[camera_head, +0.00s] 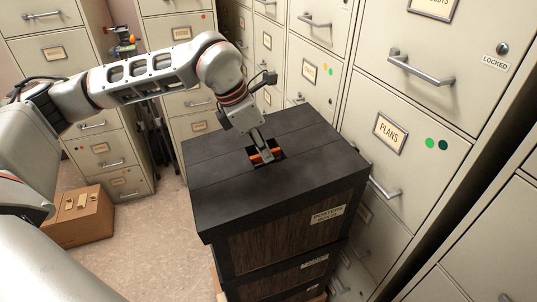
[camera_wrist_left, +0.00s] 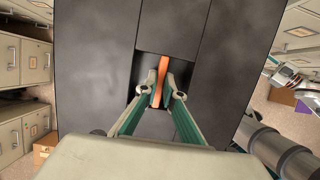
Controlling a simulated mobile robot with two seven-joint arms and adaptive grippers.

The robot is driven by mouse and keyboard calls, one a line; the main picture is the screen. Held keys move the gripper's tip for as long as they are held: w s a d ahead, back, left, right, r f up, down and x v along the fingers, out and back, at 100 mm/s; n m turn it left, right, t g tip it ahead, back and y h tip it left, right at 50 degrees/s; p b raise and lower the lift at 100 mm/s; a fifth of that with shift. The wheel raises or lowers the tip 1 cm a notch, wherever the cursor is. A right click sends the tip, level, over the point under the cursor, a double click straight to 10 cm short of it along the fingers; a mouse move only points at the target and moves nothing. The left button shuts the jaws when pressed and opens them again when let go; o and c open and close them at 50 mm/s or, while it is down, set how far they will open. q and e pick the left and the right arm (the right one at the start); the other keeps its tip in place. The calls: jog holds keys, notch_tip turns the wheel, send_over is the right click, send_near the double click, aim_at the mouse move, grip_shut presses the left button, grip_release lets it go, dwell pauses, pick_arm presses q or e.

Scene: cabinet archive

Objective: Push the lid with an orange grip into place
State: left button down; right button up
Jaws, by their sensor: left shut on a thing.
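The black lid (camera_head: 300,160) sits on top of a stacked dark box with wood-look sides; I cannot tell whether it is fully seated. An orange grip (camera_head: 258,156) lies in a square recess in the lid. In the left wrist view the orange grip (camera_wrist_left: 163,72) stands as a thin bar between the fingertips, and the lid (camera_wrist_left: 95,70) fills the middle of the view. My left gripper (camera_head: 265,150) reaches down into the recess; its fingers (camera_wrist_left: 159,95) are shut on the orange grip. The fingers hide part of the grip. My right gripper is not in view.
Filing cabinets (camera_head: 405,135) stand close along the right side of the box. More cabinets (camera_head: 75,85) are at the back left. A cardboard box (camera_head: 85,218) sits on the floor at left. Free floor (camera_head: 150,225) lies between it and the stack.

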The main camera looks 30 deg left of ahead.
aim_at(274, 150)
pick_arm(q)
jog(key=shift+r+p, duration=1.5)
jog(key=shift+r, duration=0.95)
jog(key=c, duration=2.7)
grip_release()
jog(key=shift+c, duration=0.2)
grip_shut()
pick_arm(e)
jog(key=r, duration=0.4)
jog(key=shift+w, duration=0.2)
pick_arm(q)
jog(key=shift+w+d+f+g+y+p, duration=0.15)
jog(key=shift+w+d+f+p, duration=0.1)
jog(key=shift+f+p, duration=0.15)
jog(key=shift+w+d+f+g+y+p, duration=0.15)
jog(key=shift+d+f+p, duration=0.1)
jog(key=shift+f+p, duration=0.1)
jog(key=shift+w+d+f, duration=0.1)
jog(key=shift+d+f, duration=0.05)
jog(key=shift+f, duration=0.3)
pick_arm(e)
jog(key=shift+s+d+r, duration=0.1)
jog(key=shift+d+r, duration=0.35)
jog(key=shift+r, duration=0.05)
